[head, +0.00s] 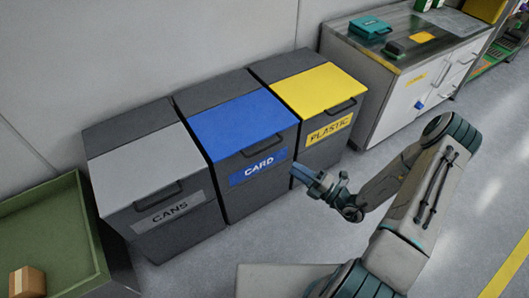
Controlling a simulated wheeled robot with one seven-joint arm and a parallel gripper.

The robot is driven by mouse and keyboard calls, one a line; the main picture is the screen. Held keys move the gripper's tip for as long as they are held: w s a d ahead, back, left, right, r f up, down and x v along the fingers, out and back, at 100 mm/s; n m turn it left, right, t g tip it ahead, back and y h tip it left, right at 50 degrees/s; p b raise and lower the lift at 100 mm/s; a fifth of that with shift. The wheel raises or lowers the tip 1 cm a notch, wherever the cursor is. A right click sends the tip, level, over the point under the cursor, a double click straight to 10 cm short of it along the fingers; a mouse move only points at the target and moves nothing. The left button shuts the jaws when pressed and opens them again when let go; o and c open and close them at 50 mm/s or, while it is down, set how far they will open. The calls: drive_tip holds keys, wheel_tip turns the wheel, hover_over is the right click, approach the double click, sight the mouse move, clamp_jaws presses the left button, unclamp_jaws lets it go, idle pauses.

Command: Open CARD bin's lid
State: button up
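The CARD bin (251,187) stands in the middle of a row of three dark bins. Its blue lid (238,127) is closed, with a dark handle (262,145) at its front edge. A blue and white CARD label is on the bin's front face. My gripper (299,172) is in front of the CARD bin's right side, lower than the lid's front edge in the picture and apart from the handle. Its fingers point left toward the bins. They are small here, and I cannot tell whether they are open or shut.
The CANS bin (190,219) with a grey lid is left, the PLASTIC bin (329,146) with a yellow lid right; both are closed. A green container (60,225) with a cardboard box (27,282) is at far left. A white cabinet (405,100) stands at the back right. Floor at right is clear.

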sight(264, 148)
drive_tip(key=b+x, duration=0.2)
drive_tip(key=x, duration=1.1)
drive_tip(key=shift+w+a+b, duration=0.2)
drive_tip(key=shift+a+b, duration=0.05)
drive_tip(key=shift+b, duration=0.15)
drive_tip(key=shift+r, duration=0.1)
clamp_jaws()
